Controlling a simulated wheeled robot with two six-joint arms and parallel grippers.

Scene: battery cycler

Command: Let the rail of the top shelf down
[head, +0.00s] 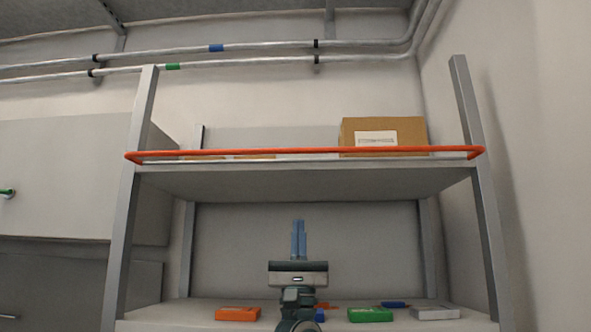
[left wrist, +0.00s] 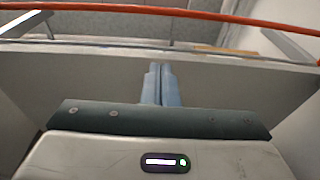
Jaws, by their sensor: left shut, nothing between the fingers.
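The orange rail (head: 300,153) runs across the front of the top shelf (head: 300,180), just above its front edge, between the two front posts. In the left wrist view the rail (left wrist: 170,12) crosses the top of the picture, with the shelf's front edge below it. My left gripper (head: 299,222) points upward in front of the rack, below the top shelf and apart from the rail. Its blue fingers are together with nothing between them; they also show in the left wrist view (left wrist: 160,68). My right gripper is not in view.
A cardboard box (head: 384,133) with a white label stands on the top shelf behind the rail. The lower shelf (head: 190,312) holds an orange item (head: 238,314), a green item (head: 370,315), a grey item (head: 435,313) and small blue ones. Pipes run along the wall above.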

